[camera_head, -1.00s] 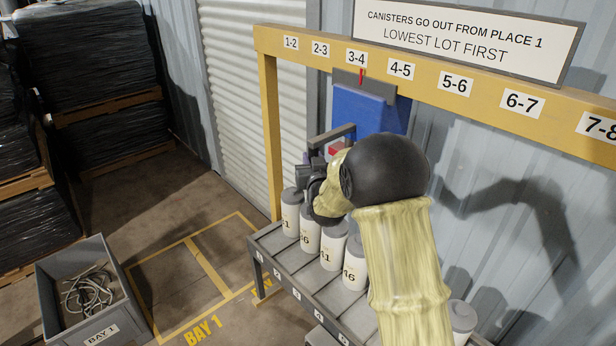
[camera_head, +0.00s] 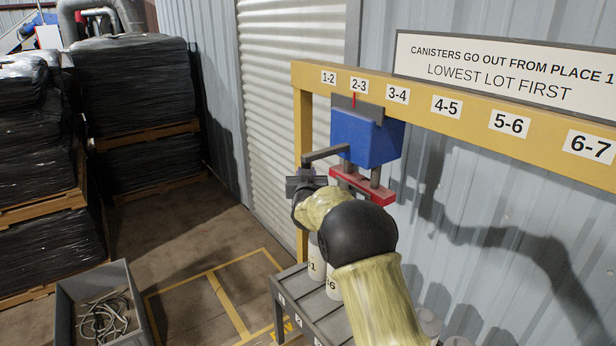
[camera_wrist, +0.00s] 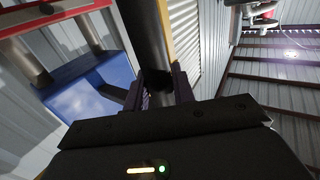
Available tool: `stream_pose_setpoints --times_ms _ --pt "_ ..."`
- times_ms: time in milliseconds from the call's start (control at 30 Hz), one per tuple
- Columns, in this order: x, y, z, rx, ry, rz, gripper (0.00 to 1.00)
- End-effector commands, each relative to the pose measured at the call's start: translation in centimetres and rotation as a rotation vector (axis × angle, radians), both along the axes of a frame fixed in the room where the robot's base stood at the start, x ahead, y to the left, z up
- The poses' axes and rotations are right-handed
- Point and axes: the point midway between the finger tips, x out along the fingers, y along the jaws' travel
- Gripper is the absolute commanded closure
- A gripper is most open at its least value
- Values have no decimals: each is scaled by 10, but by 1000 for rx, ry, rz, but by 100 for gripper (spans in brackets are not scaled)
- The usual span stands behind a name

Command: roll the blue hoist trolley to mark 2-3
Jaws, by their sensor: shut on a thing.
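The blue hoist trolley (camera_head: 367,138) hangs from the yellow beam (camera_head: 450,104). Its red pointer (camera_head: 354,100) stands at the 2-3 mark (camera_head: 359,86), a little left of the label's middle. A dark handle (camera_head: 325,155) sticks out from its left side, and a red bar (camera_head: 362,185) hangs below it. My gripper (camera_head: 306,183) is at the outer end of the handle. In the wrist view, my gripper (camera_wrist: 163,88) is shut on the dark handle (camera_wrist: 152,40), with the blue body (camera_wrist: 90,95) to the left.
Marks 1-2 (camera_head: 328,77) and 3-4 (camera_head: 398,95) flank the trolley. White canisters (camera_head: 317,262) stand on the grey rack (camera_head: 315,310) below, partly hidden by my arm. A grey crate with cable (camera_head: 68,310) stands on the floor at lower left. Wrapped pallets (camera_head: 135,85) stand behind.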

Motion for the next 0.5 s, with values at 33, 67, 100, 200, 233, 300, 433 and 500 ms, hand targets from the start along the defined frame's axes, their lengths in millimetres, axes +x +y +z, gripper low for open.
stream_pose_setpoints --times_ms 33,67,100,200,233,300,433,500 --pt "0 2 0 1 0 3 100" --pt "0 0 0 1 0 2 100" --pt "0 -1 0 1 0 0 100" --pt "0 -2 0 1 0 -1 100" --pt "0 -1 -1 1 0 -1 71" --pt "0 0 0 1 0 1 57" --pt "-1 3 0 1 0 5 55" --pt "-1 5 0 1 0 7 55"
